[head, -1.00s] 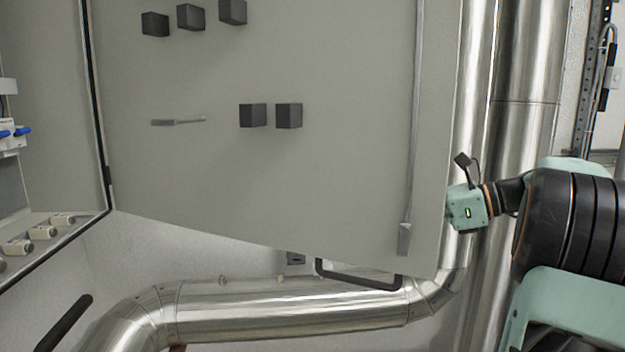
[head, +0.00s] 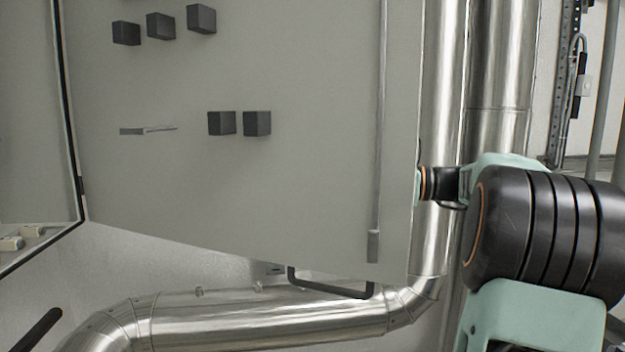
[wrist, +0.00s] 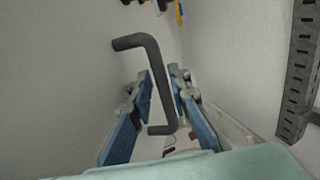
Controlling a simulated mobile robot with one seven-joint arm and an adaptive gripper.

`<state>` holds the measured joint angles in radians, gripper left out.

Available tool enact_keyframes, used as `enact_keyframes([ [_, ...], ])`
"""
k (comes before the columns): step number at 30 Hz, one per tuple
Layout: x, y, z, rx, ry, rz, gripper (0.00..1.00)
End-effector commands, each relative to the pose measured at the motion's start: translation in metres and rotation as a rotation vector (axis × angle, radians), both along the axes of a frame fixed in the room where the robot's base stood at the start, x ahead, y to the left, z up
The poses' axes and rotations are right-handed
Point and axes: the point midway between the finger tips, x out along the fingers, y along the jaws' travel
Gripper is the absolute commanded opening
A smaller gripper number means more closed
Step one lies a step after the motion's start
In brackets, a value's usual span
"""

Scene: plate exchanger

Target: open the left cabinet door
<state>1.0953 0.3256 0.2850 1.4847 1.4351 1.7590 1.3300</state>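The grey cabinet door (head: 250,190) stands swung open in the head view, its inner face toward me and its hinge side at the left. My arm reaches behind the door's right edge, so my gripper is hidden there. In the wrist view my gripper (wrist: 163,85) has its two blue-padded fingers apart. A dark bar handle (wrist: 158,75) runs between and in front of them, fixed to the pale surface at left. I cannot tell whether a finger touches it.
Shiny metal pipes run upright (head: 445,130) beside the door and along below it (head: 240,315). A dark handle (head: 330,288) shows under the door's lower edge. A perforated metal strut (wrist: 300,70) stands at right in the wrist view.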

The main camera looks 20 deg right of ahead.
Motion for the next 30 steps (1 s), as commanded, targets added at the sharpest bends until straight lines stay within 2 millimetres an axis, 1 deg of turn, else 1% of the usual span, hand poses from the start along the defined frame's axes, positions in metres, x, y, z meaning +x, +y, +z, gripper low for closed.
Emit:
enact_keyframes([
  [1, 0.0029, 0.0045, 0.0, 0.001, 0.001, 0.001, 0.17],
  [4, 0.0061, 0.009, -0.0005, 0.001, 0.001, 0.001, 0.17],
  [13, 0.0074, 0.0104, -0.0006, 0.0, 0.001, -0.001, 0.17],
  [18, 0.0074, 0.0103, -0.0006, -0.001, 0.001, -0.001, 0.0],
  [30, 0.0071, 0.01, -0.0005, 0.0, 0.001, -0.001, 0.0],
])
